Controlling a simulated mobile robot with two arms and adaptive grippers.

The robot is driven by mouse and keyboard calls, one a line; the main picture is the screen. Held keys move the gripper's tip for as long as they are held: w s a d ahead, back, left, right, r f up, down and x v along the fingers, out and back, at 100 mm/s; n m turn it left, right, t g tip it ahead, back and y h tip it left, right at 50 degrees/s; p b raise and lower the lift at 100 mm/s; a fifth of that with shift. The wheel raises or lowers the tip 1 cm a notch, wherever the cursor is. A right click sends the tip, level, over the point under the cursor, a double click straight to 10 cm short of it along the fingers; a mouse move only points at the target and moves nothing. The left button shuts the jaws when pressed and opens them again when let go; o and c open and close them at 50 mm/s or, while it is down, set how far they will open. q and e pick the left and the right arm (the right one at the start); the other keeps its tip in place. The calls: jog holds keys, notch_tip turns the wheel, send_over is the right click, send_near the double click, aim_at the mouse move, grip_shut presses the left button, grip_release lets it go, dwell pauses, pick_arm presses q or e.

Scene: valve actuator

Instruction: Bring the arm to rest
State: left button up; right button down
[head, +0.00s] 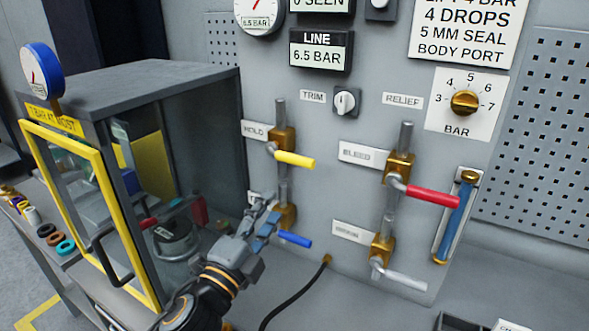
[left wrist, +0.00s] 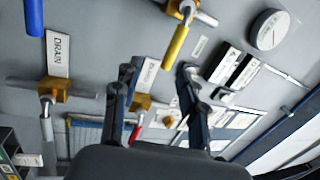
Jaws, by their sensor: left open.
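My left gripper (head: 265,217) reaches up from the bottom, in front of the panel's lower left valve. Its two fingers are apart and nothing shows between them in the left wrist view (left wrist: 158,76). The blue handle (head: 295,239) is just right of and below the fingertips; I cannot tell if they touch. The gripper partly hides that valve's label. The yellow handle (head: 295,160) is above, beside the HOLD label. The red handle (head: 433,195) and the pale grey handle (head: 405,281) are farther right. My right gripper is not in view.
A cabinet with a yellow-framed door (head: 95,160) stands close on the left of my arm. A black cable (head: 290,297) hangs from the panel below the valves. A blue tube gauge (head: 455,218) is at the right. The panel's face carries gauges and a brass knob (head: 464,103).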

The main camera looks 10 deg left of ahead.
pick_arm(q)
jog(key=s+a+f+n+g+y, duration=0.2)
jog(key=s+f+n, duration=0.3)
jog(key=f, duration=0.3)
jog(key=s+a+f+n+g+y, duration=0.2)
jog(key=s+a+f+n+g, duration=0.2)
jog(key=f, duration=0.5)
jog(key=s+a+f+n+g+y, duration=0.2)
jog(key=s+f+n+g, duration=0.3)
jog(key=f, duration=0.4)
jog(key=shift+s+a+n+y, duration=0.25)
jog(key=shift+s+n, duration=0.15)
jog(key=shift+s, duration=0.25)
jog(key=shift+s+a+n+y, duration=0.2)
jog(key=shift+s+n, duration=0.2)
jog(key=shift+s, duration=0.2)
jog(key=s+f+n+g, duration=0.3)
jog(key=s+f+g, duration=0.25)
jog(key=s, duration=0.65)
notch_tip(320, 180, down, 28)
jog(key=s+b, duration=0.1)
jog(key=s+a+f+g, duration=0.1)
jog(key=s+a+f, duration=0.2)
jog(key=s+f, duration=1.3)
jog(key=shift+s+a+g+b, duration=0.2)
jog(key=shift+s+g+b, duration=0.15)
jog(key=shift+b, duration=0.05)
